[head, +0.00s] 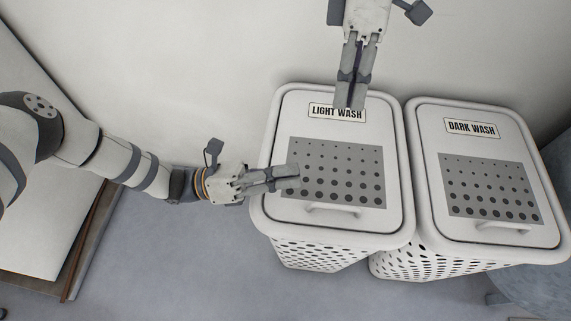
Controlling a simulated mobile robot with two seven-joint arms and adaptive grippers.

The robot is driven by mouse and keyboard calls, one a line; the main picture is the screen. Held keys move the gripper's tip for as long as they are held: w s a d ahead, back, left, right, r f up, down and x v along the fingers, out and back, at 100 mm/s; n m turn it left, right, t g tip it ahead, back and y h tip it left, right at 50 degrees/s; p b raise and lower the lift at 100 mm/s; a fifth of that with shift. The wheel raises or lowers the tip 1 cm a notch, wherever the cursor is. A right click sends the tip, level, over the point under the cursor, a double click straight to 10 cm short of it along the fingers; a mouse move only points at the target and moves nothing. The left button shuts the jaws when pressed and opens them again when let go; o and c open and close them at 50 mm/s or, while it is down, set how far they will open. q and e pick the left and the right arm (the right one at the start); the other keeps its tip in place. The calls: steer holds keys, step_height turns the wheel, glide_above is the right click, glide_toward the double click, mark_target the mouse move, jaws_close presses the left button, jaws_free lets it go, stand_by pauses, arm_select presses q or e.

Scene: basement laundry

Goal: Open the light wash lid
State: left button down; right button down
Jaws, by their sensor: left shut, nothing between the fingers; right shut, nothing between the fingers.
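The light wash hamper (259,205) is a white bin with a perforated body. Its light wash lid (290,121) lies closed, with a "LIGHT WASH" label (337,112) near the back and a grey dotted panel. A lid handle (338,209) sits near the front edge. My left gripper (296,177) is shut, its fingertips over the left part of the dotted panel; I cannot tell if they touch it. My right gripper (349,105) is shut, coming in from the top, with its tips in front of the label. Neither gripper is at the handle.
A dark wash hamper (412,187) stands close on the right, its lid (478,108) closed, with its own handle. A pale wall is behind both hampers. Grey floor is open in front. A pale panel with a brown edge (88,240) is at the left.

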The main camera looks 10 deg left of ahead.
arm_select(q)
steer(key=w+d+r, duration=0.3)
steer(key=d+r, duration=0.1)
steer(key=d, duration=0.2)
steer(key=shift+r, duration=0.35)
steer(key=shift+d, duration=0.1)
stand_by(1.0)
arm_select(e)
steer(key=c, duration=1.7)
jaws_free()
